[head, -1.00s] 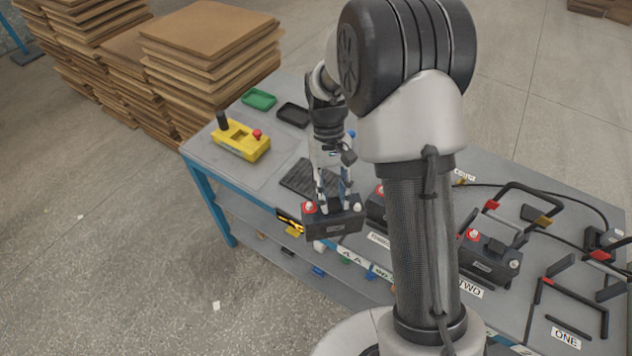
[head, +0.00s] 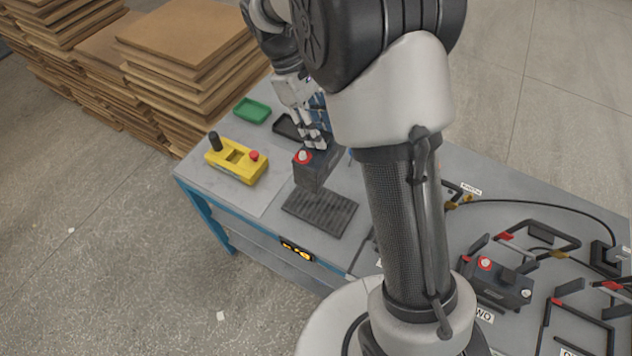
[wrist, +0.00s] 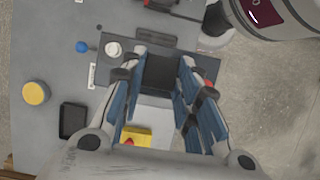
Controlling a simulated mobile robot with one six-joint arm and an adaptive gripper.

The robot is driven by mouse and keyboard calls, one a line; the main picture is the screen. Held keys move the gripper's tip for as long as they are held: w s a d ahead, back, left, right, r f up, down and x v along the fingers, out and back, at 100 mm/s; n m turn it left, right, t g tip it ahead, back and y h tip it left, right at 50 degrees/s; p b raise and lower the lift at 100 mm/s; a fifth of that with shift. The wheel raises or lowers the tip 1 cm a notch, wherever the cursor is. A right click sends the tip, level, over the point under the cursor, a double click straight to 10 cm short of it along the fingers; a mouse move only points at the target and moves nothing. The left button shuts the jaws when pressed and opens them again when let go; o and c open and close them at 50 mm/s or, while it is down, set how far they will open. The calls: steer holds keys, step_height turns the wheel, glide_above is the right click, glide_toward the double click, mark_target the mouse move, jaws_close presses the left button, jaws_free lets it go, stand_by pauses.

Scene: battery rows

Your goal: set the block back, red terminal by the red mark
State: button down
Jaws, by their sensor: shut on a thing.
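My gripper (head: 317,135) is shut on a dark block (head: 316,172), held by its middle above the bench. The block's red terminal (head: 303,157) faces the head camera, and its far end is hidden behind my gripper and arm. In the wrist view the block (wrist: 160,72) lies across between the fingers, with a pale terminal (wrist: 113,48) at its left end. A bit of red (wrist: 208,84) shows by the right finger. A second block (head: 500,284) with a red terminal sits at the spot labelled TWO. Red marks (head: 505,236) show on the black bracket frames.
A ribbed black mat (head: 320,212) lies bare just below the held block. A yellow control box (head: 236,162), a green tray (head: 252,110) and a black tray (head: 286,127) are on the bench's left part. A cable runs at the right. My arm hides the bench's middle.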

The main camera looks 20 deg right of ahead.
step_height(320, 180, down, 19)
steer(key=b, duration=0.5)
steer(key=shift+f, duration=0.35)
steer(key=c, duration=1.2)
jaws_free()
